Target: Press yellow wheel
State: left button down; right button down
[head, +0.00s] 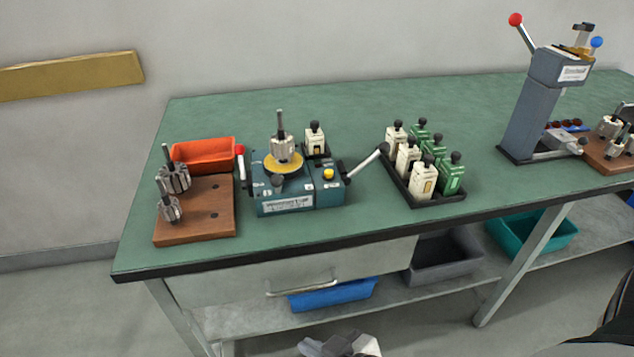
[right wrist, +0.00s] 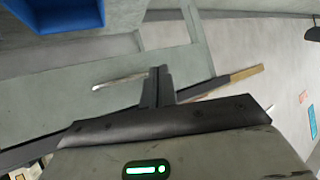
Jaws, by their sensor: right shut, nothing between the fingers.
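The yellow wheel (head: 283,163) lies flat on top of the blue-green winding machine (head: 287,203), toward the left of the bench. A small yellow button (head: 328,174) is on the machine's right part. My right gripper (right wrist: 158,72) shows in the right wrist view with its two dark fingers together and empty, away from the wheel. The wheel does not show in that view. My left gripper is in neither view.
A wooden block (head: 195,228) with armatures and an orange bin (head: 205,152) stand left of the machine. A lever with a dark knob (head: 384,149) reaches right toward a tray of spools (head: 437,203). A lever press (head: 530,115) stands farther right. Bench between tray and press is clear.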

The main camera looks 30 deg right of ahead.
jog(key=w+d+r+n+t, duration=0.1)
jog(key=w+r+n+t, duration=0.2)
jog(key=w+r+n, duration=0.3)
jog(key=w+d+r+n+t+y, duration=0.1)
jog(key=w+r+n+t, duration=0.2)
jog(key=n, duration=0.9)
jog(key=w+r, duration=0.3)
jog(key=r, duration=0.2)
jog(key=shift+w+d+n+t, duration=0.25)
jog(key=shift+w+n+t, duration=0.05)
jog(key=shift+w+t, duration=0.1)
jog(key=shift+r, duration=0.1)
